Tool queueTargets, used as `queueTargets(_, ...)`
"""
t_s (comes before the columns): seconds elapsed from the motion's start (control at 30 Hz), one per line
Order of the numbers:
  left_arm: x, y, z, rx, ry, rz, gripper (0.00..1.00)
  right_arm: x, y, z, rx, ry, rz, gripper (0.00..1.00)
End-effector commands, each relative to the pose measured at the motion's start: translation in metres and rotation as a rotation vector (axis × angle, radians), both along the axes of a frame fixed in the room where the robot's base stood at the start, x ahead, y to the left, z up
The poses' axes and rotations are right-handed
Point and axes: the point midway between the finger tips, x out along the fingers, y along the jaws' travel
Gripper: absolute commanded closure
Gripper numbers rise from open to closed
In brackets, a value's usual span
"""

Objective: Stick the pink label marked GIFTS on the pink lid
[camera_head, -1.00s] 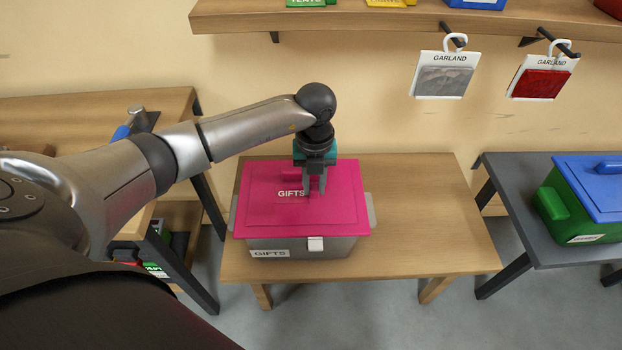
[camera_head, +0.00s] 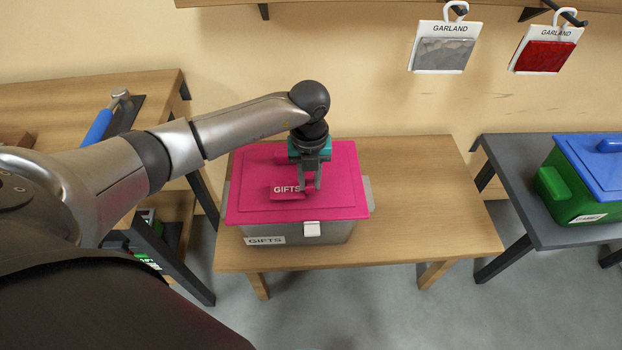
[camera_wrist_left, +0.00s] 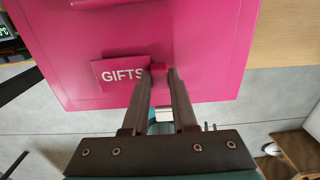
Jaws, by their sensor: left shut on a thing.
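The pink label marked GIFTS (camera_head: 285,190) is held just over the pink lid (camera_head: 247,205) and shows darker edges against it. It also shows in the left wrist view (camera_wrist_left: 115,75). My left gripper (camera_head: 310,187) is shut on a small pink tab at the label's right side, seen between the fingertips in the left wrist view (camera_wrist_left: 159,70). Whether the label touches the lid I cannot tell. The lid sits on a grey box (camera_head: 335,232) with a white GIFTS tag. My right gripper is not in view.
The box stands on a wooden table (camera_head: 430,215) with free room to its right. A green box with a blue lid (camera_head: 590,185) stands on a grey table at the right. Two GARLAND packs (camera_head: 445,48) hang on wall hooks.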

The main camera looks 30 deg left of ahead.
Motion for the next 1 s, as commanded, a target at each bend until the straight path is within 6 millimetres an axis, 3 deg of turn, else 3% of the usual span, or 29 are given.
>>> queueTargets(1.0, 0.0, 0.0, -0.011, 0.001, 0.001, 0.0, 1.0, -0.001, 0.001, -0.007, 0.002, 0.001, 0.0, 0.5)
